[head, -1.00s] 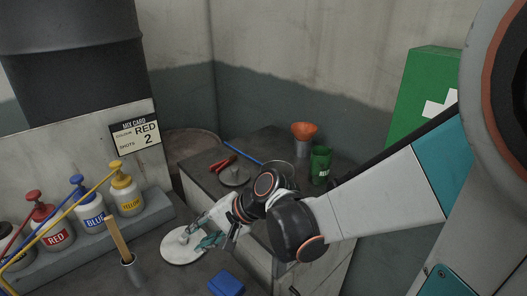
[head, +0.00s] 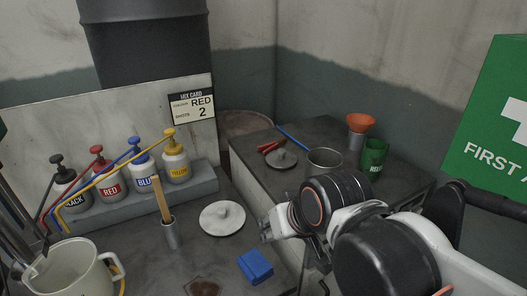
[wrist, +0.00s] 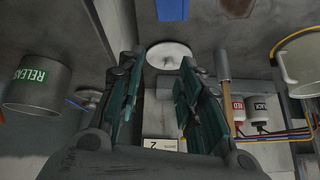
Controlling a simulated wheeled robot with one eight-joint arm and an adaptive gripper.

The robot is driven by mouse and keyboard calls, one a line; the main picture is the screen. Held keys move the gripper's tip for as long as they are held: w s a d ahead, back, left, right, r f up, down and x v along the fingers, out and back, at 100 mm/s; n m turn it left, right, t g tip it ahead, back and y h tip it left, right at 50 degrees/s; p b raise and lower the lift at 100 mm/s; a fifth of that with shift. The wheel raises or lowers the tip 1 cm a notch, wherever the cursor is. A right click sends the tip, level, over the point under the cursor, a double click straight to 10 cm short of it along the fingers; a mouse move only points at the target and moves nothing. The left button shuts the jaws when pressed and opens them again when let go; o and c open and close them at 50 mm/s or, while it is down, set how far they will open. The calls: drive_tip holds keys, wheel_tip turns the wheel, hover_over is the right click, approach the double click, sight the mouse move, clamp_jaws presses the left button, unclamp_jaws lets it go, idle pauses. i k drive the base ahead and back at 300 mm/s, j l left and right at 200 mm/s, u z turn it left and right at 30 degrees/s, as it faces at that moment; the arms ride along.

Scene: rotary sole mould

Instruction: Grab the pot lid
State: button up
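A white round lid (head: 222,219) with a knob lies flat on the dark bench, left of my gripper (head: 268,231). In the wrist view the white lid (wrist: 169,56) shows ahead, between and beyond my gripper's fingertips (wrist: 162,70), with nothing held. The teal finger pads stand apart with a clear gap. A smaller grey lid-like disc (head: 281,159) with a knob lies on the cabinet top beside a metal pot (head: 324,164). I cannot tell for sure which of the two the task names.
A blue block (head: 255,267) lies in front of the white lid. Pump bottles (head: 145,174) stand behind, a pitcher (head: 75,270) at front left.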

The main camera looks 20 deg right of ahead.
sight(281, 159)
drive_tip(key=i+j+z, duration=0.1)
drive_tip(key=j, duration=0.45)
drive_tip(key=i+j+z, duration=0.15)
drive_tip(key=j, duration=0.35)
drive_tip(key=i+j+z, duration=0.1)
drive_tip(key=j, duration=0.45)
drive_tip(key=z, duration=1.8)
